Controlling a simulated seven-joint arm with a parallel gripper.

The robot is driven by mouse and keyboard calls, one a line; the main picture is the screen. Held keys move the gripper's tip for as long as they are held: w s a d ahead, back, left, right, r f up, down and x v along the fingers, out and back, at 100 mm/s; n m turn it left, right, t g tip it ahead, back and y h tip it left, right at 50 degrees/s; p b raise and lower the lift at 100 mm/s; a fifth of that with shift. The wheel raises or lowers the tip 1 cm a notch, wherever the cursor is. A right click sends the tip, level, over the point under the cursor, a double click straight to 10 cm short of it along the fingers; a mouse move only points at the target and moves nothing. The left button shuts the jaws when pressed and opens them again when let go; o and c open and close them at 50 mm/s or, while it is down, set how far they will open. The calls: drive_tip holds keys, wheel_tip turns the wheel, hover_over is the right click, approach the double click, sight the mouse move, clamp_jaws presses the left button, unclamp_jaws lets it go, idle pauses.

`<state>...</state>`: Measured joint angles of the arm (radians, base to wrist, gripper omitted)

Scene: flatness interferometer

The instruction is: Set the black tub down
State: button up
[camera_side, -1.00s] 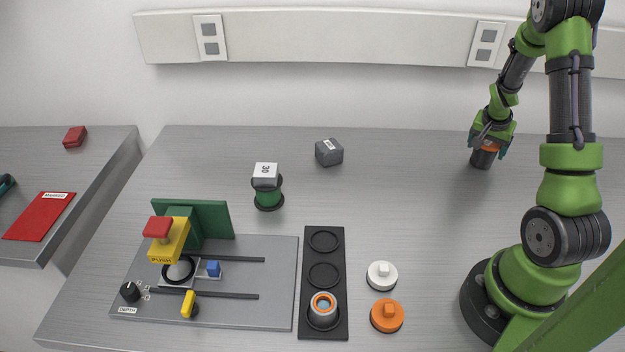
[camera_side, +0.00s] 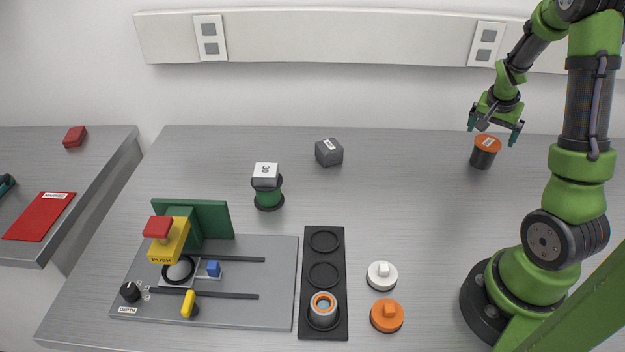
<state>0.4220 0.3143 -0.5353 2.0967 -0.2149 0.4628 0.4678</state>
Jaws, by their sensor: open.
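The black tub (camera_side: 483,158) stands upright on the grey bench at the back right. It has an orange lid (camera_side: 487,142) with a small white label. My gripper (camera_side: 494,138) is open, with its fingers spread wide to either side above the tub. The gripper looks clear of the tub, and nothing is held in it.
A grey block (camera_side: 329,152) and a green spool-like piece with a "30" block (camera_side: 267,187) stand mid-bench. A black holder strip (camera_side: 312,258), a white knobbed disc (camera_side: 381,276) and an orange knobbed disc (camera_side: 387,315) lie in front. The bench around the tub is clear.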

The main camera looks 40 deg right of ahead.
drive_tip(key=w+a+r+n+t+y, duration=0.25)
drive_tip(key=a+r, duration=0.35)
drive_tip(key=a, duration=0.6)
drive_tip(key=w+a+r+n+t+y, duration=0.15)
drive_tip(key=w+a+r+n, duration=0.35)
drive_tip(key=a, duration=0.6)
drive_tip(key=s+a+r+n+t+y, duration=0.1)
drive_tip(key=s+a+r+n, duration=0.1)
drive_tip(key=a, duration=0.5)
drive_tip(key=s+a+r+n+t+y, duration=0.1)
drive_tip(key=s+a+r+n, duration=0.1)
drive_tip(key=s+a, duration=0.3)
drive_tip(key=a, duration=0.3)
drive_tip(key=shift+a+r+n+y, duration=0.15)
drive_tip(key=shift+a+n+y, duration=0.1)
drive_tip(key=shift+n+y, duration=0.15)
